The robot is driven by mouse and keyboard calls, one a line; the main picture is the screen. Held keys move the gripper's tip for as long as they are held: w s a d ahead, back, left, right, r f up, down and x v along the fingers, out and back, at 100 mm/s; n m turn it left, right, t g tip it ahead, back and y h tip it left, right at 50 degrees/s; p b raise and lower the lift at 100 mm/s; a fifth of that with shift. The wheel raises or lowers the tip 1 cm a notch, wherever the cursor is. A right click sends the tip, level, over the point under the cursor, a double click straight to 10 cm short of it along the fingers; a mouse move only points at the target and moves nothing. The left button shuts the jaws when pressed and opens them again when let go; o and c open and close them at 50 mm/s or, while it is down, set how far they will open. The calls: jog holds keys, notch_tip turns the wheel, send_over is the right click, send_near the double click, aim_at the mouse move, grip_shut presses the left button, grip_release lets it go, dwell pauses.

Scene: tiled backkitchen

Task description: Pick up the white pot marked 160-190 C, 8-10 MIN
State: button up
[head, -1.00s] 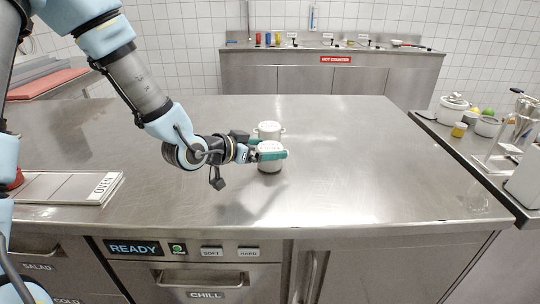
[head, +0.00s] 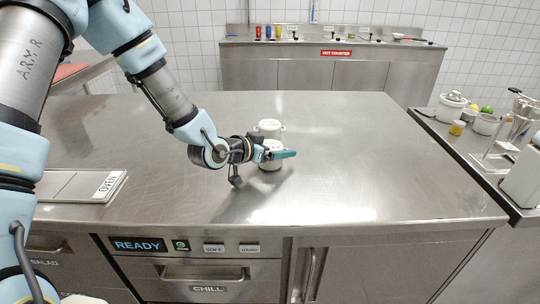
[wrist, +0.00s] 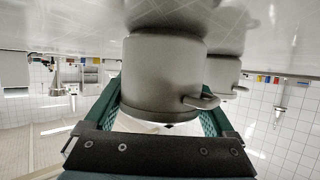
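Two white lidded pots stand on the steel table, one behind the other. My gripper (head: 275,155) is at the front pot (head: 270,163), and one teal finger crosses its near side just below the lid. In the wrist view, which looks upside down, the front pot (wrist: 165,75) stands between the two teal fingers of my gripper (wrist: 163,115). The fingers are spread around it; contact is not clear. Its base meets its reflection on the table. The back pot (head: 268,127) stands close behind; it also shows in the wrist view (wrist: 222,74). Lid markings are too small to read.
The steel table (head: 390,180) is clear to the right of the pots. An oven panel (head: 75,186) lies at the left. A side counter (head: 468,150) at the right holds a lidded pot (head: 452,104) and other items. The hot counter (head: 300,70) stands at the back.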

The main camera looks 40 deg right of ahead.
jog(key=c, duration=1)
jog(key=shift+o, duration=0.2)
jog(key=shift+r, duration=0.15)
